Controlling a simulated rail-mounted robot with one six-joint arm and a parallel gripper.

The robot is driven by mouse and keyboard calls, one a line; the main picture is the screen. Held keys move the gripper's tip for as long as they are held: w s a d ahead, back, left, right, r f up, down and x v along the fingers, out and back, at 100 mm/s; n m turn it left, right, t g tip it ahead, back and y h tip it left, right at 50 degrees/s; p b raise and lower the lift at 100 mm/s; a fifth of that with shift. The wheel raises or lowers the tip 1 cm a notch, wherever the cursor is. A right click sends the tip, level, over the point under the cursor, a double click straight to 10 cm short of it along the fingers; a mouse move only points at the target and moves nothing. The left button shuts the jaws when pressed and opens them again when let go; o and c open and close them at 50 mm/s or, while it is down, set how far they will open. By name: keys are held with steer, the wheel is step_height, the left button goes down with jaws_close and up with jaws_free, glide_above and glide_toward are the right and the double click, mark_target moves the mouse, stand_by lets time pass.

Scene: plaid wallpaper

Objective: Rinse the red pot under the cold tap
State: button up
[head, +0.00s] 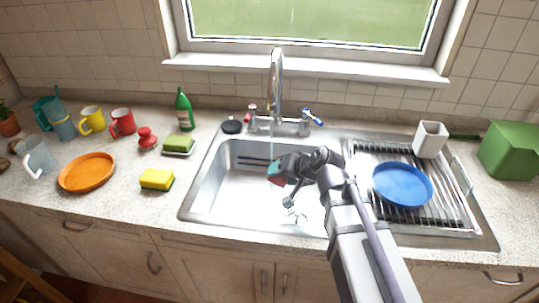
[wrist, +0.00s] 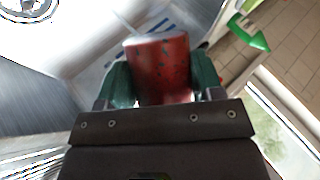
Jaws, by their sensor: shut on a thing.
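My gripper (head: 277,173) is over the sink (head: 228,205), just below the spout of the chrome tap (head: 276,75). In the wrist view its green fingers (wrist: 163,85) are shut on a red, dark-speckled rounded thing (wrist: 158,62), taken as the red pot. In the head view the gripper hides nearly all of it; only a small red patch (head: 273,167) shows. The tap has a blue-marked handle (head: 312,117) on its right and a red-marked handle (head: 251,108) on its left.
A drying rack (head: 455,222) with a blue plate (head: 402,184) stands right of the sink. A yellow sponge (head: 157,179), an orange plate (head: 87,172), a green bottle (head: 184,110) and mugs stand on the left counter. The window sill (head: 310,70) is behind the tap.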

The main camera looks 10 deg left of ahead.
step_height(320, 180, up, 6)
steer(key=s+d+p, duration=0.1)
steer(key=s+p, duration=0.2)
steer(key=p, duration=0.3)
stand_by(0.8)
